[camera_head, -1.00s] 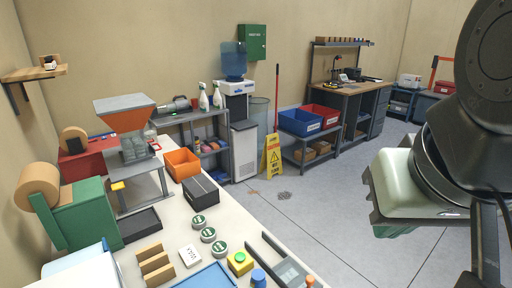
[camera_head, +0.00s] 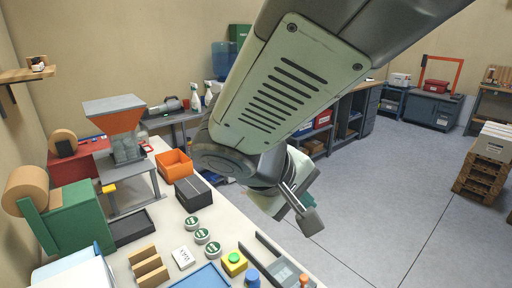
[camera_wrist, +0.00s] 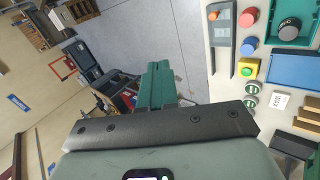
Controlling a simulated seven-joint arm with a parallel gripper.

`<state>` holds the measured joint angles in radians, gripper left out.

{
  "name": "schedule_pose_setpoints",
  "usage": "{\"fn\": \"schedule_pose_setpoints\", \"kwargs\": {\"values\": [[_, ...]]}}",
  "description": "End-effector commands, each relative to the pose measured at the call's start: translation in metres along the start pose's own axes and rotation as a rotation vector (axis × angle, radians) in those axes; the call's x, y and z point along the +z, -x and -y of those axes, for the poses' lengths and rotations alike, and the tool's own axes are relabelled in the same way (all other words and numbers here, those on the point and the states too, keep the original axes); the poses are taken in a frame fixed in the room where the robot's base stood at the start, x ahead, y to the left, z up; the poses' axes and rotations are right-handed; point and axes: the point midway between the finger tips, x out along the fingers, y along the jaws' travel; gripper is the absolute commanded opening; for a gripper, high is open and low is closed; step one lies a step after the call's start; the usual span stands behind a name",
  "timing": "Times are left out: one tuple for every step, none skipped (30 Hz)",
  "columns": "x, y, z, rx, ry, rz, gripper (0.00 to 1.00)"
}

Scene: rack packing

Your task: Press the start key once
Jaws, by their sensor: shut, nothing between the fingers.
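A yellow box with a round green button on top (camera_head: 234,260) sits near the front of the bench; I take this button for the start key, though no label can be read. It also shows in the wrist view, with its green top (camera_wrist: 247,70), right of my gripper. My gripper (camera_wrist: 158,68) has teal fingers, shut together with nothing between them. It is in the air, clearly apart from the button. In the head view my arm crosses the middle, with the hand beyond the bench's right edge, over the floor side.
A blue knob (camera_head: 252,276) and a grey tray (camera_head: 276,268) stand right of the yellow box. Green-lidded round tins (camera_head: 202,236) lie behind it. A blue tray (camera_head: 205,277) is to its left. The wrist view shows a red button (camera_wrist: 250,15) and black knob (camera_wrist: 288,28).

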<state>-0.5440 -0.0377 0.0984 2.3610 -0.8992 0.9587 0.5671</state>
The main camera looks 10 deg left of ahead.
Motion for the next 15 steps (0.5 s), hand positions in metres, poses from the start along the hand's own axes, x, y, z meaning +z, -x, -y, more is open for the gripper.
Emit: {"fn": "schedule_pose_setpoints", "kwargs": {"values": [[-0.019, -0.003, 0.017, 0.039, 0.081, -0.026, 0.0], [-0.029, -0.004, 0.025, 0.063, 0.119, -0.045, 0.0], [-0.044, -0.005, 0.037, 0.094, 0.171, -0.076, 0.0], [-0.05, 0.002, 0.051, 0.094, 0.223, -0.092, 0.0], [-0.056, 0.007, 0.063, 0.098, 0.276, -0.104, 0.0], [-0.064, 0.013, 0.081, 0.103, 0.343, -0.122, 0.0], [-0.068, 0.018, 0.095, 0.107, 0.393, -0.136, 0.0], [-0.072, 0.023, 0.108, 0.113, 0.443, -0.149, 0.0], [-0.077, 0.029, 0.127, 0.121, 0.509, -0.167, 0.0], [-0.08, 0.034, 0.141, 0.126, 0.558, -0.182, 0.0], [-0.082, 0.038, 0.155, 0.132, 0.606, -0.195, 0.0], [-0.084, 0.044, 0.174, 0.141, 0.67, -0.212, 0.0], [-0.085, 0.05, 0.188, 0.146, 0.716, -0.227, 0.0], [-0.085, 0.054, 0.202, 0.153, 0.762, -0.24, 0.0], [-0.084, 0.06, 0.221, 0.163, 0.825, -0.259, 0.0]]}}
